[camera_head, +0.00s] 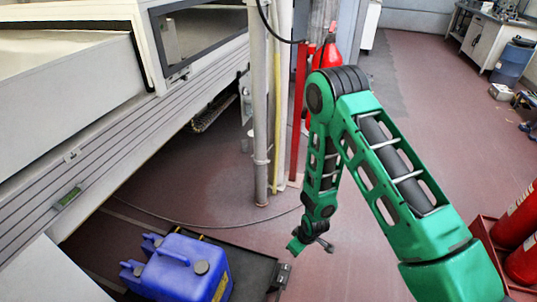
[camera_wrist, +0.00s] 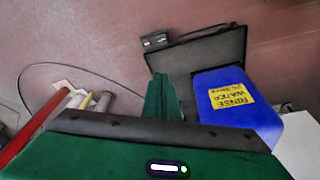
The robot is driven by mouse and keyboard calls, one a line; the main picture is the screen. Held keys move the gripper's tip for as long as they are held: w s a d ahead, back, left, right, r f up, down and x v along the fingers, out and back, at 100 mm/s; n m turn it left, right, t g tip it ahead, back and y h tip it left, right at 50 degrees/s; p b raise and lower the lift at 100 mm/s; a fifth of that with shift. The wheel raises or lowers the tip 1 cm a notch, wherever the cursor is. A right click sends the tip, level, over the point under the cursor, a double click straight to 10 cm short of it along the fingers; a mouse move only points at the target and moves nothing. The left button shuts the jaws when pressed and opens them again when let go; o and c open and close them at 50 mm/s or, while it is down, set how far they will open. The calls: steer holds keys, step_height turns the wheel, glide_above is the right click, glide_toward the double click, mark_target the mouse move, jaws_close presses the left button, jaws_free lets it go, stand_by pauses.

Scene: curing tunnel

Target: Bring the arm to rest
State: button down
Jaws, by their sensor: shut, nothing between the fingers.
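My arm is green and shows in the head view, raised at the elbow with the forearm hanging down. My gripper (camera_head: 308,243) is at its lower end, above the floor and to the right of a blue jerrycan. In the wrist view my gripper (camera_wrist: 162,97) is shut and empty, its green fingers together in front of a dark tray. The fingertips are small and hard to make out in the head view.
The blue jerrycan (camera_head: 180,268), labelled rinse water in the wrist view (camera_wrist: 236,105), stands on the dark tray (camera_head: 252,262). A pale pipe (camera_head: 260,110) and red extinguisher (camera_head: 325,85) stand behind my arm. Red cylinders (camera_head: 520,215) are at right. A cable (camera_head: 200,225) crosses the floor.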

steer(key=w+d+r+m+h, duration=0.1)
steer(key=w+d+r+m, duration=0.1)
steer(key=d+r, duration=0.45)
steer(key=w+d+r+m, duration=0.15)
steer(key=d+r, duration=0.25)
steer(key=r, duration=0.5)
steer(key=s+d+r+m+h, duration=0.1)
steer(key=s+d+r+m, duration=0.25)
steer(key=d+r, duration=0.9)
steer(key=s+d+r+m+g, duration=0.2)
steer(key=s+d+r+m, duration=0.3)
steer(key=s+r, duration=0.65)
steer(key=s+d+r+m, duration=0.1)
steer(key=s+r, duration=0.3)
steer(key=s, duration=0.3)
steer(key=s+d+r+m, duration=0.1)
steer(key=s+r+m, duration=0.1)
steer(key=s+r, duration=0.2)
steer(key=s, duration=0.3)
steer(key=shift+s+y, duration=0.3)
steer(key=shift+s, duration=0.1)
steer(key=shift+d, duration=0.1)
steer(key=shift+w+f, duration=0.2)
steer(key=shift+w, duration=0.45)
